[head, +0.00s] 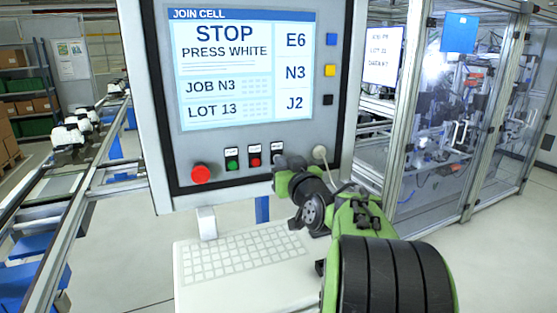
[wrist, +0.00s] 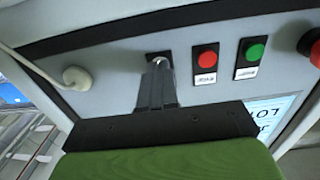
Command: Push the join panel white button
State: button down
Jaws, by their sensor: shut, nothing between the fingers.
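The join panel (head: 165,120) fills the middle of the head view; its screen (head: 245,70) reads "STOP PRESS WHITE". My gripper (head: 279,163) is shut and empty, its tips at the rightmost of the three small buttons in the row. In the wrist view my gripper (wrist: 157,78) points at a dark button plate (wrist: 152,55) beside the red button. A small pale bit of the white button (wrist: 159,60) shows at the fingertips; the rest is hidden. I cannot tell whether the tips touch it.
A green button (head: 232,163) and a red button (head: 254,161) sit left of my gripper, with a large red mushroom button (head: 201,173) farther left. A white cable plug (head: 320,153) sticks out to the right. A keyboard shelf (head: 245,268) lies below.

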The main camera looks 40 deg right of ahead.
jog(key=shift+w, duration=0.3)
jog(key=shift+b+v, duration=1.65)
jog(key=shift+v, duration=0.9)
